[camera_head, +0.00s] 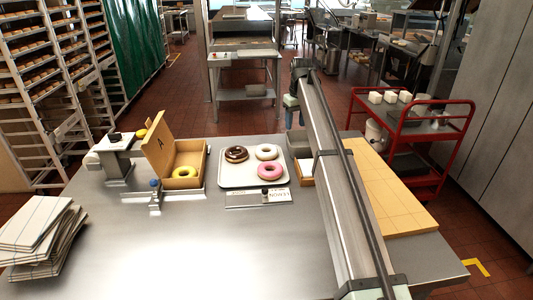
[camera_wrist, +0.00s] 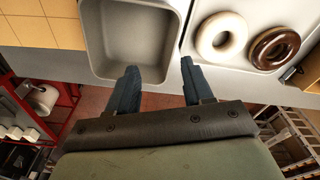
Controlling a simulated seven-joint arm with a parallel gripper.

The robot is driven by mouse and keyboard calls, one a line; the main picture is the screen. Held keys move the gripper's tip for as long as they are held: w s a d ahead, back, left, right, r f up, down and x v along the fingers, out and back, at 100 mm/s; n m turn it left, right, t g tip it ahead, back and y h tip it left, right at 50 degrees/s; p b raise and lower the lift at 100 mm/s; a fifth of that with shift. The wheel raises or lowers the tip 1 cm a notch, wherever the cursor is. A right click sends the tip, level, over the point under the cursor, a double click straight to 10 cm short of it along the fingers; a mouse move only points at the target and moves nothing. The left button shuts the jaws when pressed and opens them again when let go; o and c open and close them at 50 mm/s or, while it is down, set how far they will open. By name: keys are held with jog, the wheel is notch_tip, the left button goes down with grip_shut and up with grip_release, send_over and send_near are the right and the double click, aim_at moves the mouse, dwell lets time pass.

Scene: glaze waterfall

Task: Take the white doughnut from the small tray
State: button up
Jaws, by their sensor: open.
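The white doughnut (camera_head: 267,152) lies on the small pale tray (camera_head: 228,182), at its far right, beside a chocolate doughnut (camera_head: 236,154) and behind a pink doughnut (camera_head: 270,171). In the wrist view the white doughnut (camera_wrist: 222,37) is at the upper right, next to the chocolate one (camera_wrist: 274,47). My gripper (camera_wrist: 160,65) is open and empty, its two blue fingers apart. In that view its fingertips overlap the near edge of a grey bin (camera_wrist: 95,35), and the white doughnut is off to the right. The pink doughnut is out of the wrist view.
An open cardboard box (camera_head: 186,183) with a yellow doughnut (camera_head: 184,172) stands left of the tray. My arm partly hides the bin and the wooden board (camera_head: 380,190) on the right. The front of the steel table (camera_head: 180,245) is clear.

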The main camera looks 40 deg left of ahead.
notch_tip(320, 180, up, 3)
jog(key=n, duration=0.1)
send_over(260, 151)
jog(key=shift+h, duration=0.4)
notch_tip(260, 151, down, 14)
jog(key=shift+r, duration=0.2)
jog(key=shift+w, duration=0.1)
jog(key=c, duration=0.8)
jog(key=shift+r, duration=0.1)
